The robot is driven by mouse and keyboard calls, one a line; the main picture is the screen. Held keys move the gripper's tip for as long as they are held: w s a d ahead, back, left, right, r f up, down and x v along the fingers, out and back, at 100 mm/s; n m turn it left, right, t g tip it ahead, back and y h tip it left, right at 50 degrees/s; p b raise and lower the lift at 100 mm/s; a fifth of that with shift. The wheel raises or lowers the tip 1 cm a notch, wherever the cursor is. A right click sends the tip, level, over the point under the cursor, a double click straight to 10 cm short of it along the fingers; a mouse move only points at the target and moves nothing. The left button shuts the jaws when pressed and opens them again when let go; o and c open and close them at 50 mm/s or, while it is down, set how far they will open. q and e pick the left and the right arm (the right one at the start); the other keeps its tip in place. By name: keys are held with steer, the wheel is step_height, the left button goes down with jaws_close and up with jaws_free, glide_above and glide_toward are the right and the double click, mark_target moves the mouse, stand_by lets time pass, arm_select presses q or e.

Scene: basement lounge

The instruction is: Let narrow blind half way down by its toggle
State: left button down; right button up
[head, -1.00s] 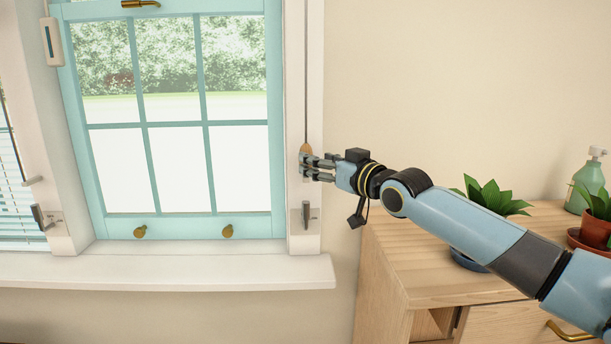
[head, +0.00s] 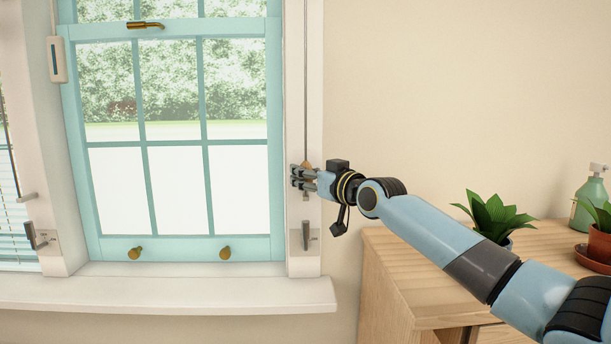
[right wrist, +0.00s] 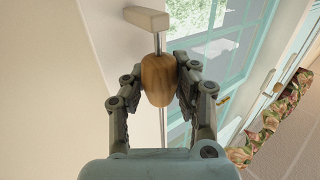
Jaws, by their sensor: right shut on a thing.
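My right gripper (head: 300,179) is shut on a small wooden toggle (head: 307,164) beside the right edge of the window. In the right wrist view, the toggle (right wrist: 159,80) sits between the two fingers of the gripper (right wrist: 160,85). A thin cord (head: 306,90) runs straight up from the toggle along the white window trim. The narrow blind that this cord serves is not visible; the window panes in front of me are uncovered. A grey cleat (head: 307,236) is on the trim below the gripper. My left gripper is not in view.
The teal window (head: 175,150) stands above a white sill (head: 170,292). Another blind with slats (head: 8,215) shows at the left edge. A wooden cabinet (head: 400,275) at right carries plants (head: 492,212) and a green bottle (head: 588,195), below and beside my right arm.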

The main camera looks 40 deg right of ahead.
jaws_close()
steer(key=shift+w+f, duration=0.1)
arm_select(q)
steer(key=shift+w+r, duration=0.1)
